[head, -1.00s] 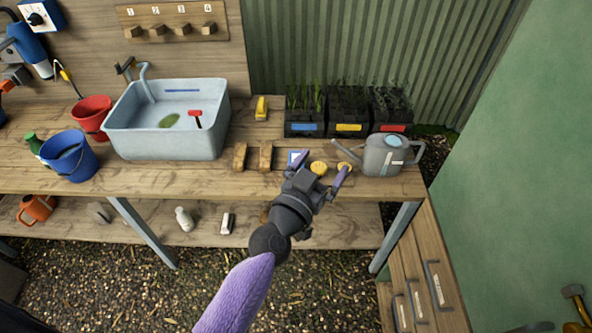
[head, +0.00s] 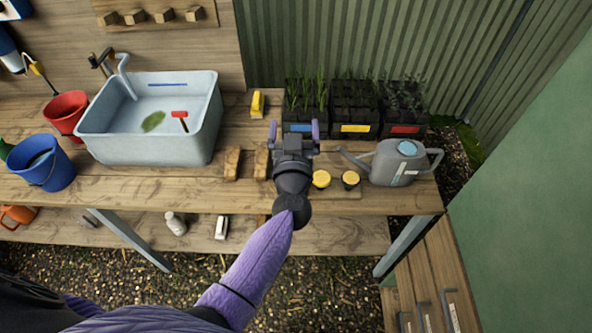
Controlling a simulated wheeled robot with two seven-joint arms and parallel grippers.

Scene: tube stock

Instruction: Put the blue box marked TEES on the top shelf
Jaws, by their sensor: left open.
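I see no blue box marked TEES and no top shelf in the head view. My left gripper (head: 294,132) is open, its two purple fingers spread apart and pointing away toward the back of the wooden bench (head: 130,190). It is in front of a black seedling tray with a blue label (head: 300,127), and nothing shows between its fingers. The gripper body hides the patch of bench beneath it. Whether it touches anything there, I cannot tell. My right gripper is not in view.
Two yellow-topped pots (head: 321,179) and a grey watering can (head: 397,163) stand right of the gripper. Wooden blocks (head: 232,163) and a grey sink (head: 150,140) are to its left. A lower shelf (head: 330,235) runs under the bench. A green panel (head: 530,200) stands at right.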

